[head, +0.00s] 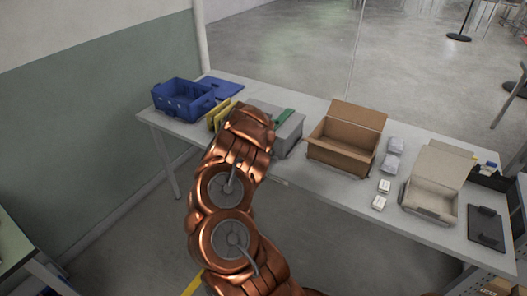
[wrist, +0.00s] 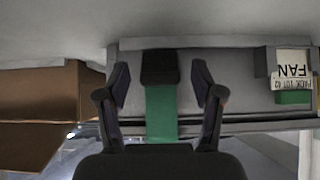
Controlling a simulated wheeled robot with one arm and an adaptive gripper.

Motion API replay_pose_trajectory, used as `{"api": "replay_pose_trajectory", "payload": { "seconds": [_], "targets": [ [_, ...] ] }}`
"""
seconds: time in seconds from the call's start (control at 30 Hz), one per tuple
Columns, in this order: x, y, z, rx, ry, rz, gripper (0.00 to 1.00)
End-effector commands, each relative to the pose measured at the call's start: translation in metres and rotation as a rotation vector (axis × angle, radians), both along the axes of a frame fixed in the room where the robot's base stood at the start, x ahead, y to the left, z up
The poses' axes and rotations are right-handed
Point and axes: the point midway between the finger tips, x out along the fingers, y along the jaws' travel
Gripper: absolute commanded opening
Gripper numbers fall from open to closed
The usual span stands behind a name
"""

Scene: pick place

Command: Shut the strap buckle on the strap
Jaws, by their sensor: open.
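A green strap (wrist: 161,115) runs across a grey case (wrist: 225,62) in the wrist view, with a black strap buckle (wrist: 160,67) at its end. I cannot tell whether the buckle is latched. My gripper (wrist: 161,76) is open, one finger on each side of the buckle and strap. Gaps show between the fingers and the strap, and nothing is held. In the head view, the green strap (head: 283,117) lies over the grey case (head: 291,132) on the table. My arm hides my gripper and the buckle there.
On the table (head: 315,187), a blue crate (head: 184,100) and yellow item (head: 219,115) are left of the case. An open cardboard box (head: 338,160) stands to its right. Small white boxes (head: 379,203) and a lighter open box (head: 430,201) are further right. A "FAN" label (wrist: 292,84) shows in the wrist view.

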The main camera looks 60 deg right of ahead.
Motion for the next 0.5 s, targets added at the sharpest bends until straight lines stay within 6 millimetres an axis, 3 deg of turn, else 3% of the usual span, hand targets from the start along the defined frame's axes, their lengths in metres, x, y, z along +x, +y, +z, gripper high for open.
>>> {"api": "replay_pose_trajectory", "payload": {
  "seconds": [0.5],
  "targets": [
    [0.000,0.025,0.023,0.002,-0.003,0.003,0.67]
  ]
}}
